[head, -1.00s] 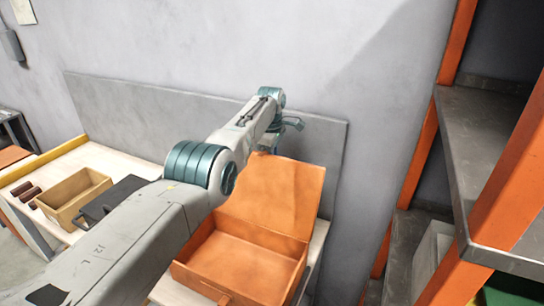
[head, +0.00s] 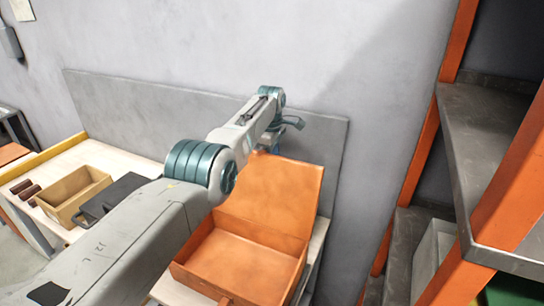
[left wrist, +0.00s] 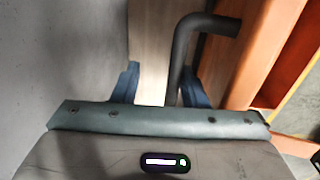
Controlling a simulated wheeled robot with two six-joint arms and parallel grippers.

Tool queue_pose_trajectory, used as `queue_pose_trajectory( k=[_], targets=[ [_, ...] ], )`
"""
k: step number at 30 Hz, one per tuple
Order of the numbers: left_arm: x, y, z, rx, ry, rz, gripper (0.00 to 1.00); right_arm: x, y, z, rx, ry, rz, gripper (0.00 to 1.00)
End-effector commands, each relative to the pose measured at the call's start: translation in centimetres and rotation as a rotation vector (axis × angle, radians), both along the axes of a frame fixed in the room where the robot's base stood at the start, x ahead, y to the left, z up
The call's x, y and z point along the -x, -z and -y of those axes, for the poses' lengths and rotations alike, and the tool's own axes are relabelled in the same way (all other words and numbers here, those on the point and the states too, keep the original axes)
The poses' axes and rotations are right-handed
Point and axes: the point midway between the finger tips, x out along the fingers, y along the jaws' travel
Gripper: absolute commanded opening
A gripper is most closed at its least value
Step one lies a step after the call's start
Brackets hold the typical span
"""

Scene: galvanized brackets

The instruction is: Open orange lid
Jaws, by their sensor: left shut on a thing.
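The orange case (head: 238,262) stands on the bench with its orange lid (head: 270,195) raised, leaning back toward the grey back panel. The inside of the case looks empty. My left arm comes in from the left, over the case's left side. My left gripper (head: 287,124) is at the lid's upper edge, mostly hidden by the wrist. In the left wrist view its two fingers (left wrist: 160,90) are apart, with a dark bent handle (left wrist: 183,55) between them, close to the right finger. The orange lid (left wrist: 262,50) fills the right side there. My right gripper is out of view.
A grey back panel (head: 140,110) and wall stand close behind the lid. An open cardboard box (head: 75,196) and a dark case (head: 112,194) lie on the bench at left. A rack with orange posts (head: 425,150) and grey shelves stands at the right.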

Motion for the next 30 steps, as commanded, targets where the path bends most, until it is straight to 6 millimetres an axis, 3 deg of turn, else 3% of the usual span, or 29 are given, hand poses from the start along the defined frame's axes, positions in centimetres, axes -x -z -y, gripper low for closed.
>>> queue_pose_trajectory(
  k=[8,10,18,23,30],
  targets=[
    [-0.1,-3.6,0.0,0.002,0.0,0.013,0.34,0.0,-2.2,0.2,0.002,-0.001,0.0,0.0],
    [0.0,-4.5,0.0,0.002,0.001,0.016,0.34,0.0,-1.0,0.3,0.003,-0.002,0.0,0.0],
    [0.5,-9.3,-0.2,0.001,0.0,0.006,0.34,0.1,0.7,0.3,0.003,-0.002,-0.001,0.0],
    [0.7,-10.5,-0.2,0.001,0.0,0.002,0.34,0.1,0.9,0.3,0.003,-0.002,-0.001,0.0],
    [0.7,-10.8,-0.3,0.0,0.0,0.0,0.34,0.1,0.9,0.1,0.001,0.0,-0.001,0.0]
  ],
)
